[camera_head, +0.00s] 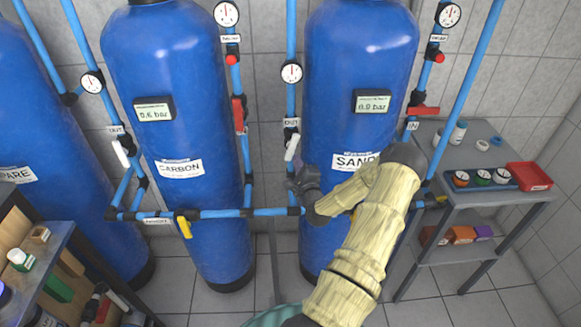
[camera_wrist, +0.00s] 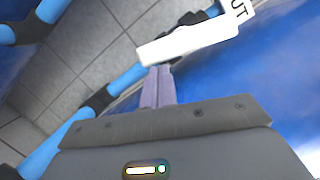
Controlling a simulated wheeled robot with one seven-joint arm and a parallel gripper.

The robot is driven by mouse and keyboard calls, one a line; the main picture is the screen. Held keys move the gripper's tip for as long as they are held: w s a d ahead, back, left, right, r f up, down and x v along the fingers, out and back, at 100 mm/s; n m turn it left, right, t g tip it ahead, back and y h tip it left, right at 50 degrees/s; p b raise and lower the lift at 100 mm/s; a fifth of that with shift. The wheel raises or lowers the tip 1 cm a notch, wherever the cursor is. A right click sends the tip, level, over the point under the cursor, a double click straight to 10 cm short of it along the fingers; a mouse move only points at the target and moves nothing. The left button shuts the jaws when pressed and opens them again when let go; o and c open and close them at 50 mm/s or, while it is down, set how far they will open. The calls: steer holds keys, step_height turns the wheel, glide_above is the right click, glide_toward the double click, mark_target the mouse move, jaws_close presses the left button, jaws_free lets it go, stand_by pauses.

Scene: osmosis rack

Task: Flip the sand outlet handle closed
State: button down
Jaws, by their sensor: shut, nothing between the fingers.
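The sand outlet handle (camera_head: 292,147) is a white lever below the OUT label on the blue pipe left of the SAND tank (camera_head: 360,90). It lies close to the pipe's line, slightly tilted. In the wrist view the white handle (camera_wrist: 190,44) crosses the top, close to the OUT label. My gripper (camera_head: 296,182) is just below the handle in the head view. In the wrist view its fingers (camera_wrist: 160,74) are together and empty, with the tips at the handle's lower edge. I cannot tell whether they touch it.
A blue horizontal pipe (camera_head: 225,213) with a yellow handle (camera_head: 184,227) runs below. The CARBON tank (camera_head: 170,90) stands left, with another white handle (camera_head: 121,153). A grey cart (camera_head: 480,190) with a red tray (camera_head: 530,176) stands right, and a cluttered shelf (camera_head: 50,245) lower left.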

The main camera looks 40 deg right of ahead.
mark_target(287, 160)
steer(key=m+b, duration=0.1)
steer(key=m, duration=0.2)
steer(key=w+a+m+h+b, duration=0.1)
steer(key=m+b, duration=0.1)
steer(key=w+a+m+h+b, duration=0.1)
steer(key=m, duration=0.2)
steer(key=shift+a+f+m+b, duration=0.2)
steer(key=shift+a+m+b, duration=0.05)
steer(key=shift+m+b, duration=0.05)
steer(key=shift+w+a+r+m+g+h+b, duration=0.3)
steer(key=shift+m+h+b, duration=0.2)
steer(key=shift+m, duration=0.85)
steer(key=shift+w+a+r+m+g+h+b, duration=0.25)
steer(key=shift+m+h+b, duration=0.2)
steer(key=shift+m, duration=0.85)
steer(key=shift+w+a+r+m+g+h+b, duration=0.3)
steer(key=shift+m+h+b, duration=0.2)
steer(key=shift+m, duration=0.85)
steer(key=shift+r, duration=0.1)
